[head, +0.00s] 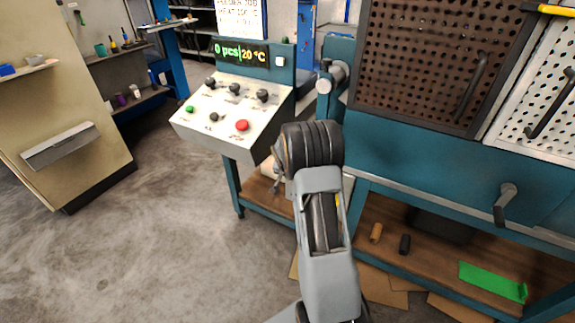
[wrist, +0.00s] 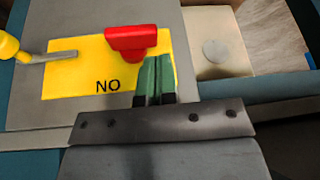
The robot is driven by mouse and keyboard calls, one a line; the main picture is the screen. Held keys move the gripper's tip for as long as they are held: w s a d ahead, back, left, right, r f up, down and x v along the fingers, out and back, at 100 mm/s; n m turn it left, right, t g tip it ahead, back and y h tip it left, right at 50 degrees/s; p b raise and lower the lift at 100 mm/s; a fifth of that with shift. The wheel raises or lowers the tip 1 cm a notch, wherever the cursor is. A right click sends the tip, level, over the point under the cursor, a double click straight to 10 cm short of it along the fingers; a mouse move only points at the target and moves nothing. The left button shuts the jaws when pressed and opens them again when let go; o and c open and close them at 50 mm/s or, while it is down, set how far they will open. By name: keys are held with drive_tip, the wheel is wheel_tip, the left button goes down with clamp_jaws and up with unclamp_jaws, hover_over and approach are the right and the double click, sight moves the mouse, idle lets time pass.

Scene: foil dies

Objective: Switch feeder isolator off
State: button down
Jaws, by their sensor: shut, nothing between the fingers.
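The isolator shows in the wrist view as a red handle (wrist: 133,40) on a yellow plate (wrist: 75,75) marked "NO", with the rest of the lettering covered or out of sight. The plate is on a grey surface. My gripper (wrist: 155,65) has green fingers, shut together with nothing between them. The fingertips are just below and right of the red handle and overlap its lower right edge in the picture; I cannot tell whether they touch it. In the head view the isolator is not visible, and my arm covers part of the bench front.
A sloped control console (head: 235,110) with dark knobs, a green button and a red button stands left of my arm. A teal workbench (head: 420,160) with perforated doors is at the right. A yellow-ended grey rod (wrist: 40,56) reaches the plate's left side. Floor at left is clear.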

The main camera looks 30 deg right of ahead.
drive_tip(key=p+v, duration=0.1)
drive_tip(key=v, duration=0.8)
drive_tip(key=shift+r, duration=0.3)
drive_tip(key=s+a+r+n+g+y+p, duration=0.1)
drive_tip(key=s+a+r+n+g+p, duration=0.1)
drive_tip(key=s+a+n, duration=0.45)
drive_tip(key=s+a+r+n+p, duration=0.1)
drive_tip(key=s+a+r+p, duration=0.4)
drive_tip(key=r, duration=0.3)
drive_tip(key=s+a+r+n+t+y+p, duration=0.1)
drive_tip(key=s+a+r+p, duration=0.3)
drive_tip(key=r, duration=0.5)
drive_tip(key=s+a+r+n+t+y+p, duration=0.1)
drive_tip(key=s+a+r+p, duration=0.4)
drive_tip(key=s+r+p, duration=0.1)
wheel_tip(320, 180, up, 2)
drive_tip(key=shift+s+a+r+n, duration=0.2)
drive_tip(key=shift+s+a+n, duration=0.15)
drive_tip(key=shift+s, duration=0.3)
